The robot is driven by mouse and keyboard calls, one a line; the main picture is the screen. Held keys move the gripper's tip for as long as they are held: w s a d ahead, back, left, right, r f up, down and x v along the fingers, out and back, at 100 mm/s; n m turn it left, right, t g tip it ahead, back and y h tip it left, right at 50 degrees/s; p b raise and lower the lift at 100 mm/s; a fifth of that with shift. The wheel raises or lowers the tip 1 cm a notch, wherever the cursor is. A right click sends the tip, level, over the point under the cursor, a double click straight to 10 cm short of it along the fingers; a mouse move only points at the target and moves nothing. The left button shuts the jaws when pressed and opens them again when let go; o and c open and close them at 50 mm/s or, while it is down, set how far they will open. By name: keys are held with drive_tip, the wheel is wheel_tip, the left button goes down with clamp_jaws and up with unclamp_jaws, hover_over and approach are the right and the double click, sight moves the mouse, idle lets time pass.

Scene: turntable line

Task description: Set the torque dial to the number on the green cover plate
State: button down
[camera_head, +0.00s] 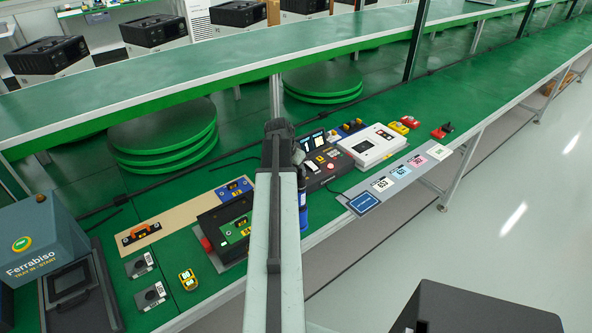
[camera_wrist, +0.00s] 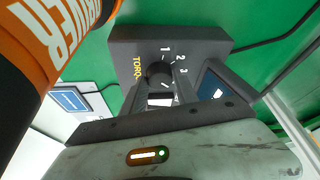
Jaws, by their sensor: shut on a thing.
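The torque dial box (camera_wrist: 205,42) is dark grey, with yellow lettering cut off by my gripper and white numbers 1, 2 and 3 around a black round knob (camera_wrist: 159,70). My gripper (camera_wrist: 160,86) is shut on the knob, one finger on each side. The fingers hide the lower part of the dial, and I cannot tell which number the knob points to. In the head view my arm hides the gripper and most of the dial area. The cover plates lie in a row on the grey strip; the green cover plate (camera_head: 439,151) is at the far right, its number too small to read.
An orange and black driver (camera_wrist: 45,55) looms close at the left of the wrist view. A blue-edged screen (camera_wrist: 215,88) is right of the dial box. The pink plate (camera_head: 418,161), light-blue plate (camera_head: 400,173) and white plate (camera_head: 382,184) lie alongside the green one.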

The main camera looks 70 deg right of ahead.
idle(0.3)
drive_tip(key=c, duration=0.9)
unclamp_jaws()
drive_tip(key=shift+c, duration=0.2)
drive_tip(key=shift+r, duration=0.1)
drive_tip(key=p+v, duration=0.7)
drive_tip(key=shift+r, duration=0.3)
drive_tip(key=shift+w+a, duration=0.1)
drive_tip(key=shift+w, duration=0.05)
